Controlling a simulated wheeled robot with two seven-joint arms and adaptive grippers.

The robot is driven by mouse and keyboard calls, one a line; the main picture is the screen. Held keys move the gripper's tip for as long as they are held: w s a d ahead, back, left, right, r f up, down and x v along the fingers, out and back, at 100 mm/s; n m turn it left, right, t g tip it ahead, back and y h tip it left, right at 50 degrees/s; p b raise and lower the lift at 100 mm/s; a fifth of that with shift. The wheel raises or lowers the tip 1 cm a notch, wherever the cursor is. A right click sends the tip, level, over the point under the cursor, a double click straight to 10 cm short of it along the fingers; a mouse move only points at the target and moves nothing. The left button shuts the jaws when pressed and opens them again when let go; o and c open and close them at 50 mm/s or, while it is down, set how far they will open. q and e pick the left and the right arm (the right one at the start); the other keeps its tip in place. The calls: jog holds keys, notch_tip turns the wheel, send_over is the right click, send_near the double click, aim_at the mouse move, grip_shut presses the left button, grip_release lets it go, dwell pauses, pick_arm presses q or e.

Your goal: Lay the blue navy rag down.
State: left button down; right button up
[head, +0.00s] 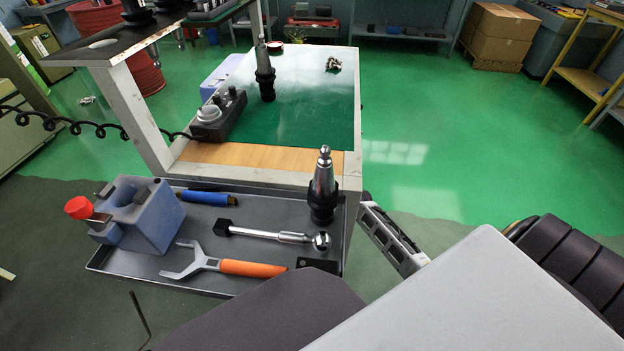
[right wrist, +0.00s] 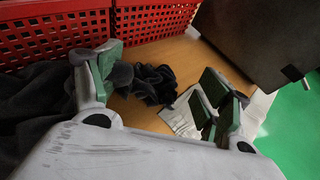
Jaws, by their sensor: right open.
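My right gripper (right wrist: 166,72) shows in the right wrist view with its two green-padded fingers wide apart. A dark, crumpled cloth (right wrist: 152,82), navy to black in this light, lies on a wooden surface between and beyond the fingers. It lies close by the left finger; I cannot tell whether they touch. More dark cloth (right wrist: 35,105) lies to the left of that finger; whether it is the same rag is hidden. No rag shows in the head view. My left gripper is not in view.
Red perforated crates (right wrist: 55,35) stand behind the cloth, and a dark box (right wrist: 255,40) stands at the right. The wooden surface (right wrist: 165,50) is partly bare. In the head view, a grey tray (head: 115,264) on the cart holds a wrench (head: 250,268) and other tools.

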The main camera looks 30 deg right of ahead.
jog(key=shift+p+v, duration=0.75)
jog(key=shift+v, duration=1.6)
jog(key=shift+p+v, duration=0.45)
jog(key=shift+v, duration=1.2)
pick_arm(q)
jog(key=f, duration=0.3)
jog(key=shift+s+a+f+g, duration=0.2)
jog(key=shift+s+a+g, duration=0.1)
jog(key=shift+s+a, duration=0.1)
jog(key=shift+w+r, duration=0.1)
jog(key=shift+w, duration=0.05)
